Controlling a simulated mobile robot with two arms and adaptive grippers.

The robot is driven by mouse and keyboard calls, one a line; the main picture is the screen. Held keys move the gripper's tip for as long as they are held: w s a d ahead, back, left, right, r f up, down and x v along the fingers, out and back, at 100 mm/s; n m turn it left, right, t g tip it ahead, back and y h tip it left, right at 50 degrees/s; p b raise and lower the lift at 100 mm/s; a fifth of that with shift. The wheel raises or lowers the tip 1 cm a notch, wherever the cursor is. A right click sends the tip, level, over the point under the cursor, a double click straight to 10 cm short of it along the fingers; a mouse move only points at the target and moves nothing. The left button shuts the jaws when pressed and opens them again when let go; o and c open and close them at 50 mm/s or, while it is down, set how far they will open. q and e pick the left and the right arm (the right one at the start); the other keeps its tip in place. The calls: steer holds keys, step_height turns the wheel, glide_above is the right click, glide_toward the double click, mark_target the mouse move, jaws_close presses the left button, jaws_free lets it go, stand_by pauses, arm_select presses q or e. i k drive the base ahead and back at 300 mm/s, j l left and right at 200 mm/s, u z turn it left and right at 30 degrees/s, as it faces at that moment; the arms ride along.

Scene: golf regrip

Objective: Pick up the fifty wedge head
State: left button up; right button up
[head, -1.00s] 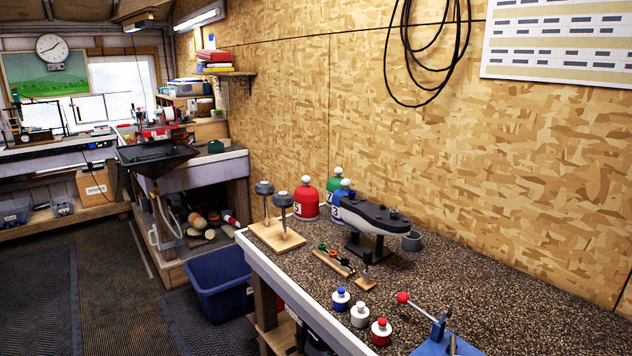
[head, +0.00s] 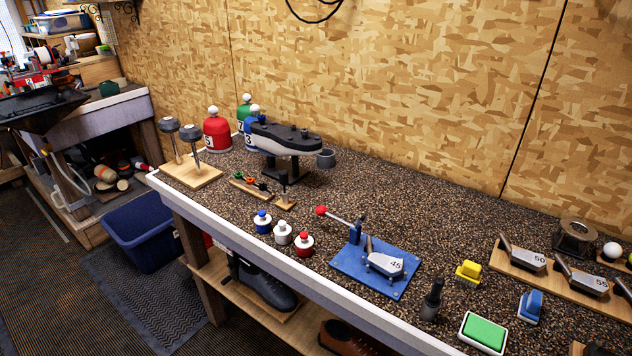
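The fifty wedge head (head: 527,258) is a grey metal head with a dark neck and the number 50 on its face. It lies at the right of the head view on a wooden board (head: 505,265), left of a similar head marked 55 (head: 587,281). A third head, marked 45 (head: 385,264), sits on a blue plate (head: 352,271) in the middle of the bench. Neither of my grippers is in view.
The speckled bench (head: 440,220) has free room behind the blue plate. A yellow block (head: 467,272), a dark bottle (head: 432,300), a blue block (head: 528,307) and a green pad (head: 483,333) stand in front of the wooden board. Small blue, white and red bottles stand left of the blue plate.

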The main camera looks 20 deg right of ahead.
mark_target(535, 262)
steer(key=z, duration=1.7)
steer(key=l, duration=0.1)
